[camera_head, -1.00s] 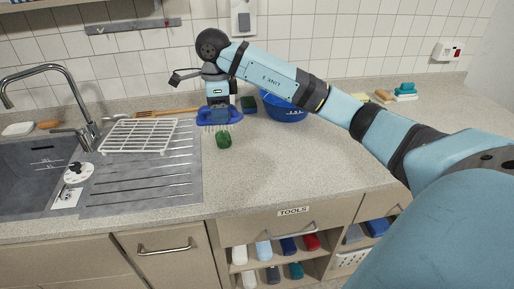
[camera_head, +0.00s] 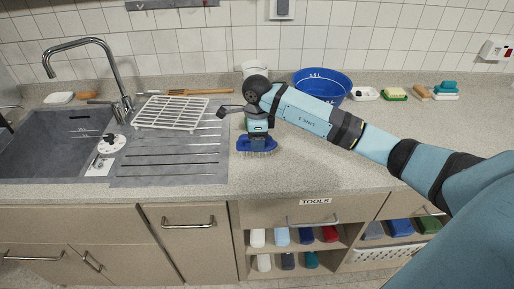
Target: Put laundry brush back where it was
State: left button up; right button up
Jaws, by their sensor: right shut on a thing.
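My right gripper (camera_head: 257,133) is shut on a blue brush (camera_head: 257,146), which I take to be the laundry brush. The brush hangs with its bristles down, low over the grey speckled counter (camera_head: 300,172), just right of the drainboard. I cannot tell whether the bristles touch the counter. My right arm comes in from the right and hides part of the counter behind it. My left gripper is not in view.
A blue basin (camera_head: 323,80) and a white container (camera_head: 254,69) stand behind my arm. Soap dishes and small brushes (camera_head: 394,94) line the back right. A white rack (camera_head: 171,113) sits on the drainboard beside the sink (camera_head: 50,146). The front counter right of the brush is clear.

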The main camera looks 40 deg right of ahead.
jog(key=shift+f, duration=2.1)
jog(key=shift+f, duration=0.15)
jog(key=o, duration=0.9)
